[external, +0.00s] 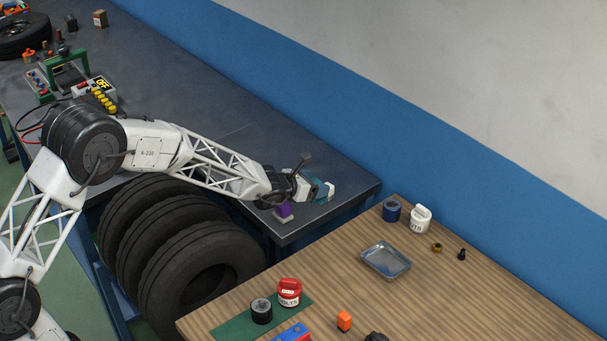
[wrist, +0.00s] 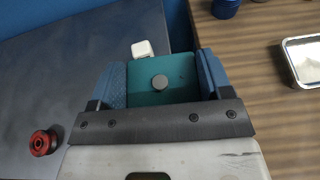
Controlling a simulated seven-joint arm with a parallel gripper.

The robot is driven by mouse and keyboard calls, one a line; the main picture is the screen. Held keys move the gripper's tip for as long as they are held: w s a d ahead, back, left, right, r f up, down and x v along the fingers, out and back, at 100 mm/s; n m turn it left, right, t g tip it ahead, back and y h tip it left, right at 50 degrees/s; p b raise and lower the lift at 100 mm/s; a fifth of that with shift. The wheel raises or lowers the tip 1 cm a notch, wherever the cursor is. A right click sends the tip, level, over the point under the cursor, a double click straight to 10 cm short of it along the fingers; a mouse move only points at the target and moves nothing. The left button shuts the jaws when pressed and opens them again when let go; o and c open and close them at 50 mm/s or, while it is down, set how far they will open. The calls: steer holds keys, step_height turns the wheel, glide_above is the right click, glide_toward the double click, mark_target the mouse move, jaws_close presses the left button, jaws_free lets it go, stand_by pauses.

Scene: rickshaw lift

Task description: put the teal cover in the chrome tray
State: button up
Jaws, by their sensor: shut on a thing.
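The teal cover (wrist: 160,68) is a flat teal plate with a round grey knob, seen in the wrist view between the two blue fingers. My gripper (wrist: 162,82) is shut on it. In the external view my gripper (external: 312,190) is over the near right corner of the dark bench, with the teal cover (external: 321,191) partly hidden by it. The chrome tray (external: 386,259) lies on the wooden table to the right, apart from the gripper, and looks empty. Its left edge also shows at the right of the wrist view (wrist: 287,60).
A white object (wrist: 142,48) and a red spool-like part (wrist: 42,142) are on the dark bench (external: 215,110). Near the tray on the wooden table (external: 450,300) stand a blue cup-like item (external: 392,211) and a white container (external: 420,220). Black tyres (external: 195,262) stand below the arm.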

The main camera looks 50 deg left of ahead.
steer(key=s+d+f+m+h, duration=0.1)
steer(key=s+d, duration=0.3)
steer(key=d, duration=0.4)
steer(key=s+d+f+m+h, duration=0.1)
steer(key=s+d, duration=0.3)
steer(key=d, duration=0.4)
steer(key=s+d+f+m+h, duration=0.1)
steer(key=s+d, duration=0.3)
steer(key=d, duration=0.4)
steer(key=shift+s+d+f+m+g+h, duration=0.3)
steer(key=shift+d+f+m+g+h, duration=0.1)
steer(key=shift+h, duration=0.2)
steer(key=shift+w, duration=0.1)
glide_above(386, 263)
steer(key=shift+f, duration=0.75)
steer(key=shift+f, duration=1.75)
steer(key=shift+f, duration=0.1)
